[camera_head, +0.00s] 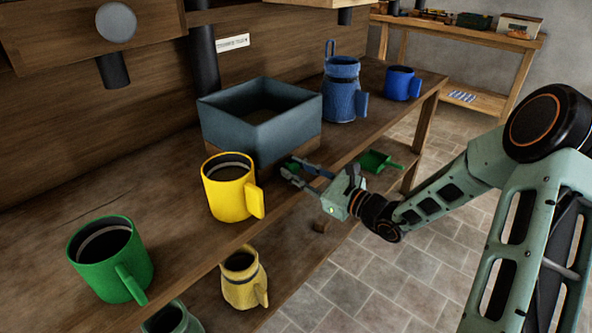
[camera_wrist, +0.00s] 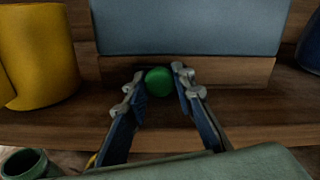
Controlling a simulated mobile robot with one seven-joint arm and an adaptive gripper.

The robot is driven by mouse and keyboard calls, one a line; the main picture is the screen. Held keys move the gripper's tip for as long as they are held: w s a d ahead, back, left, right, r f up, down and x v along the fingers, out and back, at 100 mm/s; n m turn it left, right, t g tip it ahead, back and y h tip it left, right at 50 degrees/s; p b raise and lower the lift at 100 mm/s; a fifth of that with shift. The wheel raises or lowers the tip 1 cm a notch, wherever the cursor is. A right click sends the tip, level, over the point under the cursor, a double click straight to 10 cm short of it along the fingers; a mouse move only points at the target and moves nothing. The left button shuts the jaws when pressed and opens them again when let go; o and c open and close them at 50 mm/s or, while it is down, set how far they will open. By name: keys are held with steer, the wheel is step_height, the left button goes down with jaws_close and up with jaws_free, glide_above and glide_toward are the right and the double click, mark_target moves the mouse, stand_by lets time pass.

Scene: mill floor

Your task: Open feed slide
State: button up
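A green round knob (camera_wrist: 159,81) sits at the front of the wooden base (camera_wrist: 240,72) under a blue-grey open box (camera_head: 260,125). The box stands on the bench, and its wall fills the top of the wrist view (camera_wrist: 190,25). I take the knob to be the feed slide's handle; no slide plate shows. My gripper (camera_head: 290,172) reaches in from the right at the front of the base. In the wrist view its two fingers (camera_wrist: 158,84) are apart, one on each side of the knob, with narrow gaps. The knob is hidden in the head view.
A yellow mug (camera_head: 228,190) stands close left of the box, a green mug (camera_head: 108,262) further left. A blue jug (camera_head: 343,95) and blue mug (camera_head: 402,83) stand right. A green scoop (camera_head: 375,161), yellow jug (camera_head: 243,278) and green vessel (camera_head: 170,320) are below.

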jaws_close()
steer(key=w+d, duration=0.1)
steer(key=w, duration=0.1)
steer(key=w+d, duration=0.2)
steer(key=w+d+p, duration=0.1)
steer(key=w, duration=0.1)
steer(key=shift+w+d, duration=0.1)
steer(key=shift+d, duration=0.25)
steer(key=o, duration=0.6)
jaws_free()
